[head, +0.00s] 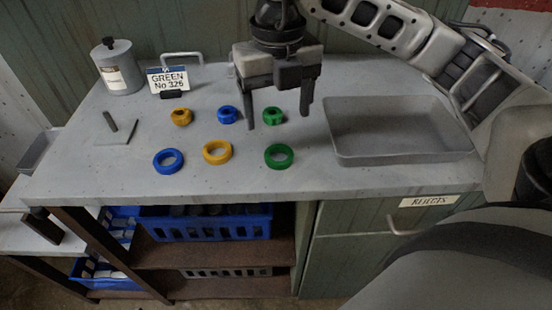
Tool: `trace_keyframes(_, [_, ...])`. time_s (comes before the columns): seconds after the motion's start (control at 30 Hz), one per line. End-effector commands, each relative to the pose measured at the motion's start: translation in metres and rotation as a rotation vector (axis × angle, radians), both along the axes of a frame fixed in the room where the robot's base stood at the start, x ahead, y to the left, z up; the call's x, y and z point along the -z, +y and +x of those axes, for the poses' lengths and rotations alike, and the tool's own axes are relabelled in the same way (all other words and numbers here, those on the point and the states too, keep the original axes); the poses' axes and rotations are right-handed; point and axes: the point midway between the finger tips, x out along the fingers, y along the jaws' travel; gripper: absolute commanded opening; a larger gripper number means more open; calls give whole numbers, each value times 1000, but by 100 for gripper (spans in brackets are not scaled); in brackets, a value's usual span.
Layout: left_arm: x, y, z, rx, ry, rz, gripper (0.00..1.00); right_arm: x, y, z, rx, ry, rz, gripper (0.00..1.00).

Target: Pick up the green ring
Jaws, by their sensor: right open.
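The green ring (279,156) lies flat on the grey bench top near its front edge. A smaller green nut-like piece (273,116) lies behind it. My right gripper (278,122) is open and empty, pointing down above the bench, with its fingers either side of the small green piece in the picture. It is behind the green ring as seen here; I cannot tell its exact height. A sign (168,79) reading "GREEN No 326" stands at the back left. My left gripper is not in view.
A blue ring (168,161) and a yellow ring (217,152) lie left of the green ring. Smaller yellow (181,116) and blue (227,115) pieces lie behind. A grey tray (400,157) is at right. A post on a plate (112,124) and a canister (119,70) stand left.

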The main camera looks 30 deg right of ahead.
Motion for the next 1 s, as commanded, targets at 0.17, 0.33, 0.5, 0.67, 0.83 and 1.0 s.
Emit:
trace_keyframes(0.17, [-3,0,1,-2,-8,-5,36,26,0,-1,-1,1,-1,74])
trace_keyframes(0.33, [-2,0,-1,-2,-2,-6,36,35,0,-1,-1,-1,-1,74])
trace_keyframes(0.5, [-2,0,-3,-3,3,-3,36,58,0,-7,-1,3,-1,74])
trace_keyframes(0.67, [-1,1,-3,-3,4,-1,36,79,1,-7,0,0,0,74])
trace_keyframes(0.83, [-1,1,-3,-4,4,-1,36,84,1,-7,-1,-1,1,74])
trace_keyframes(1.0, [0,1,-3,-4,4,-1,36,83,1,-7,-1,-1,1,63])
